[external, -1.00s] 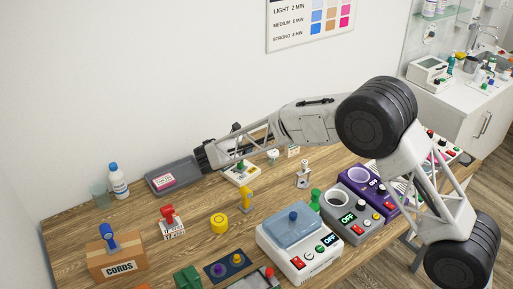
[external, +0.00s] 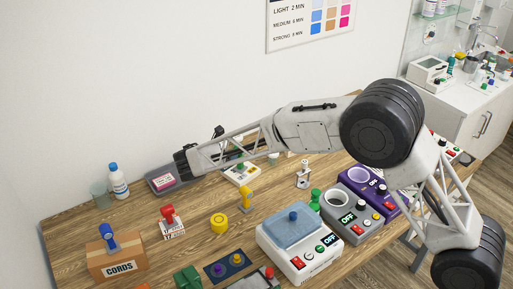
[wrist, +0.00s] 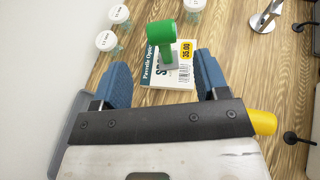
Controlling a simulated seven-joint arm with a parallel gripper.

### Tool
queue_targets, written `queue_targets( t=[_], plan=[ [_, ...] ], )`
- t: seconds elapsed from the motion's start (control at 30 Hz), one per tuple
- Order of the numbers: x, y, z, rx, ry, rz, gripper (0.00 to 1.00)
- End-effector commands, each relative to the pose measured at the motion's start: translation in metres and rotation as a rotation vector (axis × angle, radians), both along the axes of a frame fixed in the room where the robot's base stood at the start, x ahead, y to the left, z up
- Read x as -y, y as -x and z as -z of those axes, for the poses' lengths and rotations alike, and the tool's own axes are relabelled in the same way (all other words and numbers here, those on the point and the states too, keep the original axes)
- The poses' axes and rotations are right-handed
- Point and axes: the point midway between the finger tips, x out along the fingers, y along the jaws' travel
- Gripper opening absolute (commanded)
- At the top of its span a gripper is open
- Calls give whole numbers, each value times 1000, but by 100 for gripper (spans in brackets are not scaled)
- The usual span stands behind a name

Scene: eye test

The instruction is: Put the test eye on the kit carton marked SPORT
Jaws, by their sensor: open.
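The green mallet-shaped piece, which I take for the test eye (wrist: 164,36), stands on a white and dark green carton (wrist: 183,76) in the wrist view. The carton's title begins with S and P; the rest is hidden behind the green piece. A yellow 35.00 label shows on it. My gripper (wrist: 160,63) is open, its blue fingers apart on either side of the carton's near end and clear of the green piece. In the external view the carton (external: 243,176) with the green piece (external: 240,166) lies beneath my arm; my fingers are hidden there.
A grey tray (external: 155,188) with a pink and white box is at the left. Similar pieces stand nearby: yellow (external: 246,194), white (external: 303,176), red (external: 168,213). White-lidded jars (wrist: 108,41) stand beyond the carton. Machines with OFF displays fill the front right.

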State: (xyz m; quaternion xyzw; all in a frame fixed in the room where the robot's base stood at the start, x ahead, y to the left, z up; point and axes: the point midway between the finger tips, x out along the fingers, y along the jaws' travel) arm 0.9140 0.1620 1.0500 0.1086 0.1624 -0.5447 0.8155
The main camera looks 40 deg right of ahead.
Motion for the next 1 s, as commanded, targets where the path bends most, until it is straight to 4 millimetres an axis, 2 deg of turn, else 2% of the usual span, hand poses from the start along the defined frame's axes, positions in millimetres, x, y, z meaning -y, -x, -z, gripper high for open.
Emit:
queue_targets(
  t=[0.1, 0.3, 1.0],
  plan=[
    [-11, 4, -5, 0, 0, -1, 68],
    [-19, 8, -8, -1, 0, 0, 68],
    [-19, 8, -8, -1, 0, 0, 68]
  ],
)
